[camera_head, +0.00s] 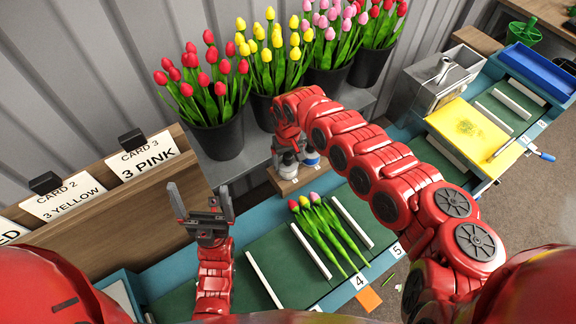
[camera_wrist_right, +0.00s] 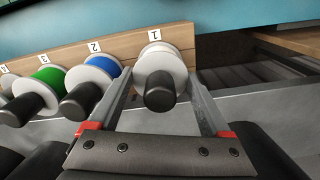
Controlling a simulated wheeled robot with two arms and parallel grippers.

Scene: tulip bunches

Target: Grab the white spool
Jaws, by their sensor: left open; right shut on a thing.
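The white spool (camera_wrist_right: 160,65) sits at the label 1 on a wooden rack (camera_wrist_right: 122,50) in the right wrist view, its dark end knob facing the camera. My right gripper (camera_wrist_right: 161,80) has one finger on each side of this spool and is shut on it. In the head view the right gripper (camera_head: 287,148) is at the rack, below the flower buckets, and largely hides the spool. My left gripper (camera_head: 202,202) is open and empty, pointing up above the left part of the green belt.
A blue spool (camera_wrist_right: 105,68) and a green spool (camera_wrist_right: 50,78) stand left of the white one. Tulip buckets (camera_head: 218,138) line the back. Card signs (camera_head: 141,158) stand at left.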

